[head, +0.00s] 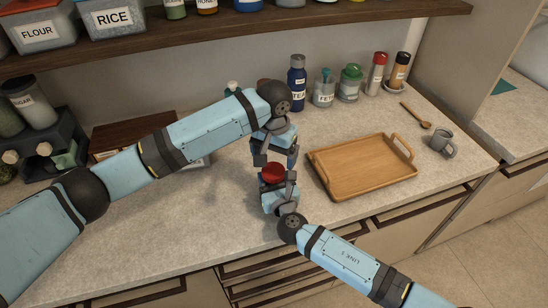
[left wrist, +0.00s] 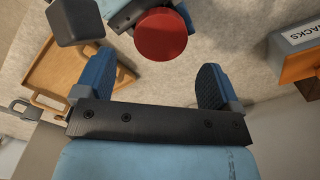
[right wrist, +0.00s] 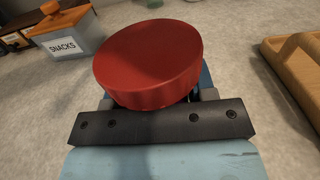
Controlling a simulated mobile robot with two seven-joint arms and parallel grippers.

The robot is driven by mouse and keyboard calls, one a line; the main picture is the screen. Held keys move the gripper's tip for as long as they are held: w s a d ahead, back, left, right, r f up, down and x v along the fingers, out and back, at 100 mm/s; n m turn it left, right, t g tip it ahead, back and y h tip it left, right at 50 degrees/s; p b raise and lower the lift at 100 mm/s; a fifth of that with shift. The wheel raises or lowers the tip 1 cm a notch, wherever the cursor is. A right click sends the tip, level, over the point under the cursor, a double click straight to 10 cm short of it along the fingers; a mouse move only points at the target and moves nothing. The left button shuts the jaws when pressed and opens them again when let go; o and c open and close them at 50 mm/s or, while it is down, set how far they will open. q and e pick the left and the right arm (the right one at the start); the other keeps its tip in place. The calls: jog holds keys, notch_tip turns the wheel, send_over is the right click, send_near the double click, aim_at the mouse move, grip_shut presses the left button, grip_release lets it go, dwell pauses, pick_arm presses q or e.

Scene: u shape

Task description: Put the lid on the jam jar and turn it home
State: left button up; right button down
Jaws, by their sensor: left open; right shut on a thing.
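The round red lid (head: 272,173) is in the middle of the head view, between my two grippers. It shows as a red disc in the left wrist view (left wrist: 162,36) and large, with its side, in the right wrist view (right wrist: 148,62). My right gripper (head: 275,185) is shut just below the lid, on what appears to be the jam jar. The lid hides the jar and the fingertips, so I cannot tell how the lid is seated. My left gripper (left wrist: 155,85) is open and empty, above and apart from the lid.
A wooden tray (head: 360,168) lies to the right on the counter, with a spoon (head: 418,115) and a grey mug (head: 442,142) beyond. A blue bottle (head: 297,84) and several jars stand at the back. A snacks box (right wrist: 68,38) shows in the right wrist view.

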aim_at(273, 170)
pick_arm(q)
jog(key=shift+c, duration=0.4)
jog(key=n, duration=0.3)
jog(key=r+n, duration=0.1)
jog(key=n, duration=0.2)
jog(key=shift+s+r, duration=0.1)
jog(key=shift+r, duration=0.1)
jog(key=n, duration=0.1)
jog(key=r+n, duration=0.1)
jog(key=n, duration=0.1)
jog(key=shift+n, duration=0.3)
jog(key=n, duration=0.4)
jog(key=shift+s+a+r, duration=0.1)
jog(key=shift+r, duration=0.25)
jog(key=shift+f, duration=4)
